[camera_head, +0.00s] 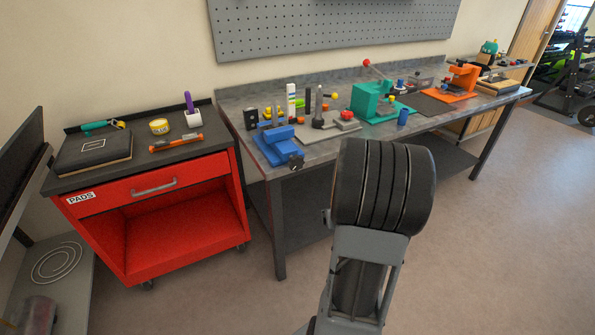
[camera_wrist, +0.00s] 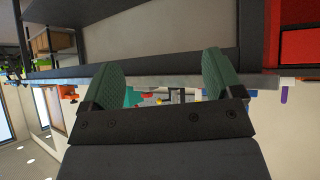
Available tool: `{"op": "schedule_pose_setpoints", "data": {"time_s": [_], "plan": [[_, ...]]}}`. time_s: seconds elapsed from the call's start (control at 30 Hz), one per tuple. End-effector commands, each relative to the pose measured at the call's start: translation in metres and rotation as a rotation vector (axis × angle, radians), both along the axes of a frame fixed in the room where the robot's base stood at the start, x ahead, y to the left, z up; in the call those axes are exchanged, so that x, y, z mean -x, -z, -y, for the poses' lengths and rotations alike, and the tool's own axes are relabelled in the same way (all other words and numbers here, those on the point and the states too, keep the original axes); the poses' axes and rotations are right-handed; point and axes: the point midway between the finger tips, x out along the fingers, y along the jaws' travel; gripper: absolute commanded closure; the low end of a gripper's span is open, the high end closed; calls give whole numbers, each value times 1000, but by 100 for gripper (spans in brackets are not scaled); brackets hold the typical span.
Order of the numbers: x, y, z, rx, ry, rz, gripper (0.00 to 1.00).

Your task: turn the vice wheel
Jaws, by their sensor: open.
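The blue vice (camera_head: 276,146) sits at the front left corner of the grey workbench. Its small dark wheel (camera_head: 296,162) is on the end facing the front edge. My gripper (camera_wrist: 160,70) shows in the wrist view with its two green-padded fingers wide apart and nothing between them. In the head view my arm stands in front of the bench, right of the vice, and hides the gripper. The wrist view looks upside down, and I cannot make out the vice wheel there.
The workbench (camera_head: 325,153) holds a green machine (camera_head: 370,101), an orange press (camera_head: 463,77) and several small tools. A red cart (camera_head: 180,215) with a dark case (camera_head: 94,151) on top stands left of the bench. Open floor (camera_head: 500,210) lies to the right.

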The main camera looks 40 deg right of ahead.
Motion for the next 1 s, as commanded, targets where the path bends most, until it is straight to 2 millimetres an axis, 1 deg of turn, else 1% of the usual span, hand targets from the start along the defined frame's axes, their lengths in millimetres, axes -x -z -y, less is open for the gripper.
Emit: {"op": "schedule_pose_setpoints", "data": {"time_s": [0.03, 0.07, 0.17, 0.2, 0.3, 0.43, 0.53, 0.67, 0.77, 1.0], "plan": [[-6, 5, 5, 11, -21, 84, 14], [-11, 2, 6, 18, -41, 141, 14], [-29, -14, 0, 31, -120, 327, 14], [-37, -24, -5, 33, -156, 398, 14], [-50, -49, -18, 36, -237, 554, 14], [-57, -74, -30, 27, -303, 698, 14], [-59, -85, -35, 18, -328, 762, 14], [-67, -91, -36, 7, -333, 801, 14], [-80, -91, -35, 2, -333, 802, 14], [-126, -91, -28, 3, -332, 800, 14]]}}
